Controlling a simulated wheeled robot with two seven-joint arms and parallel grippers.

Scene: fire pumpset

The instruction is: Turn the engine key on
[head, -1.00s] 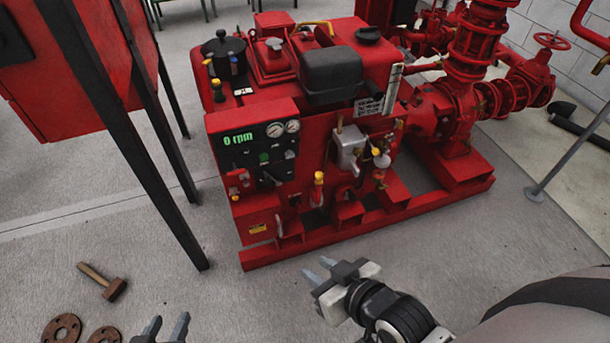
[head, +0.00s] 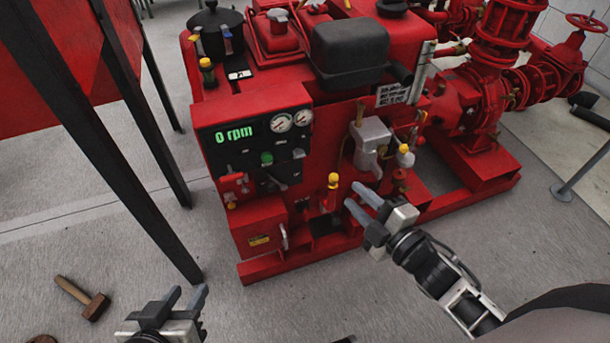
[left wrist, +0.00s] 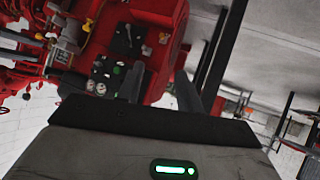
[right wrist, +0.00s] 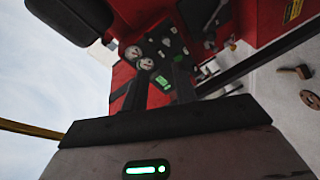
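The control panel (head: 255,152) is on the front of the red pumpset, with a green "0 rpm" display (head: 234,134), two round gauges (head: 292,121), a green button (head: 266,158) and small switches. A grey handle-like part (head: 276,183) sits low on the panel; I cannot tell for sure which part is the engine key. My right gripper (head: 354,194) is open and empty, in front of and to the right of the panel, apart from it. My left gripper (head: 188,290) is open and empty, low in front. The panel also shows beyond the fingers in the right wrist view (right wrist: 165,48).
Black legs (head: 140,180) of a red cabinet stand left of the pumpset. A hammer (head: 82,298) lies on the floor at left. The floor in front is mostly clear.

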